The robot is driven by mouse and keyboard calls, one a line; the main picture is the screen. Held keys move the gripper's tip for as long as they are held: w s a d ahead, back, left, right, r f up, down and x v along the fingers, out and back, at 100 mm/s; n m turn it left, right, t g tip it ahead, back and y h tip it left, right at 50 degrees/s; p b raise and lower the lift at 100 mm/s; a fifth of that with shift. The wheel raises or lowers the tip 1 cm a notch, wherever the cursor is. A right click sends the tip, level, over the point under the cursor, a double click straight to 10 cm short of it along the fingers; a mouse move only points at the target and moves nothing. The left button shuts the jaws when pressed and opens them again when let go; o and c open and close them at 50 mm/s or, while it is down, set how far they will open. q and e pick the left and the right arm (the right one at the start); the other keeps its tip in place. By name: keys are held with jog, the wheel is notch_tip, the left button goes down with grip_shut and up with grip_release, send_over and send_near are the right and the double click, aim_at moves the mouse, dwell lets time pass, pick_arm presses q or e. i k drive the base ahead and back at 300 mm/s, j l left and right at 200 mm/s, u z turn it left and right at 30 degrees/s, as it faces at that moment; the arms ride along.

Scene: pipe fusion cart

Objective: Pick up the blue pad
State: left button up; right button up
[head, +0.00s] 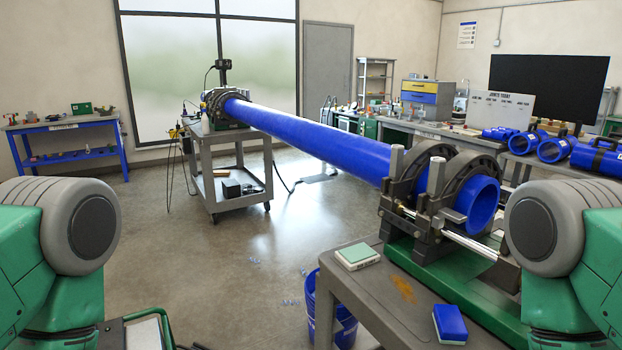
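The blue pad (450,323) lies on the near right part of the grey cart top (376,294). It has a blue upper body and a pale edge along its lower side. It rests a little to the left of my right arm, with no gripper near it in the picture. Both arms show only as green and grey links at the left and right edges. Neither gripper is in view.
A green and white pad (357,256) lies at the cart's far left corner. A clamp machine (437,205) on a green base holds a long blue pipe (320,141) reaching to a far cart. A blue bucket (333,315) stands beside the cart. The floor at left is mostly open.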

aim_at(450, 327)
jog(key=i+j, duration=0.15)
jog(key=j, duration=0.15)
jog(key=i+j, duration=0.2)
jog(key=j+z, duration=0.15)
jog(key=z, duration=0.3)
jog(key=i+j+z, duration=0.1)
jog(key=z, duration=0.3)
jog(key=j+z, duration=0.3)
jog(key=z, duration=0.15)
